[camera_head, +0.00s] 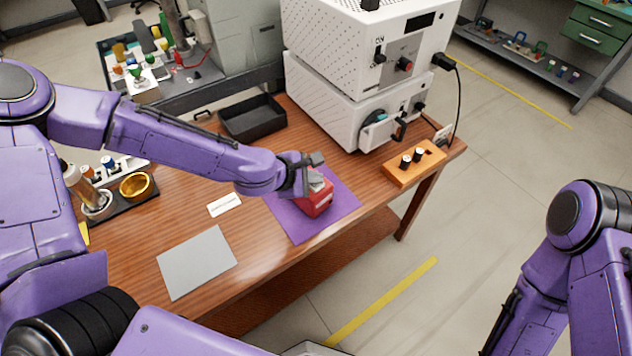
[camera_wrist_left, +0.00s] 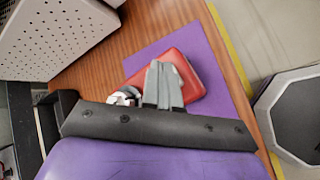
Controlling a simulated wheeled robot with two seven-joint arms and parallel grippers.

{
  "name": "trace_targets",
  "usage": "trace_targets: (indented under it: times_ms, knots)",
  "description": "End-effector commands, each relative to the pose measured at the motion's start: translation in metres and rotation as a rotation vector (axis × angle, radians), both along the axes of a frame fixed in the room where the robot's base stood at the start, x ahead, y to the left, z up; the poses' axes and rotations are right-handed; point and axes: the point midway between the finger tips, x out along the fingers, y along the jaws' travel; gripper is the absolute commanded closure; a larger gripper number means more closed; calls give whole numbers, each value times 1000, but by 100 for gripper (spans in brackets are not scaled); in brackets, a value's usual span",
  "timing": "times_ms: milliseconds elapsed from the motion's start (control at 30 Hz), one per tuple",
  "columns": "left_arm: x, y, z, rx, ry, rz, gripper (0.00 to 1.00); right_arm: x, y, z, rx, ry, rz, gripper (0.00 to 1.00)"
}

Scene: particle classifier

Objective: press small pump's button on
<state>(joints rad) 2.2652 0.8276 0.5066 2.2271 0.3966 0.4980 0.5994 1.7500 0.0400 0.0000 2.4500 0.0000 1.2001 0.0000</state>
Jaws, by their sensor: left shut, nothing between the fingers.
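A small red box-like device (camera_head: 317,203), which I take to be the small pump, sits on a purple mat (camera_head: 289,224) near the front edge of the wooden table. My left gripper (camera_head: 313,172) is shut and empty, right over the device's top and hiding part of it. In the left wrist view the shut fingers (camera_wrist_left: 163,82) overlap the red device (camera_wrist_left: 190,75), and a whitish part (camera_wrist_left: 122,97) shows beside them. The button is not visible, and I cannot tell whether the fingertips touch the device. My right gripper is out of view.
White stacked instruments (camera_head: 345,95) stand behind the mat. An orange block (camera_head: 414,166) with black pieces lies at the right. A black tray (camera_head: 252,121), a white label (camera_head: 224,204), a grey plate (camera_head: 197,262) and a gold bowl (camera_head: 136,186) are also on the table.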

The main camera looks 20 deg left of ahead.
Motion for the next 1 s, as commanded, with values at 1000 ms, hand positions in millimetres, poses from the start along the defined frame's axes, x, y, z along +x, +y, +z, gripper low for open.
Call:
trace_targets:
  times_ms: [1000]
  knots:
    - [0, 0, -10, 0, 2, 1, 100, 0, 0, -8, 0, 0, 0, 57]
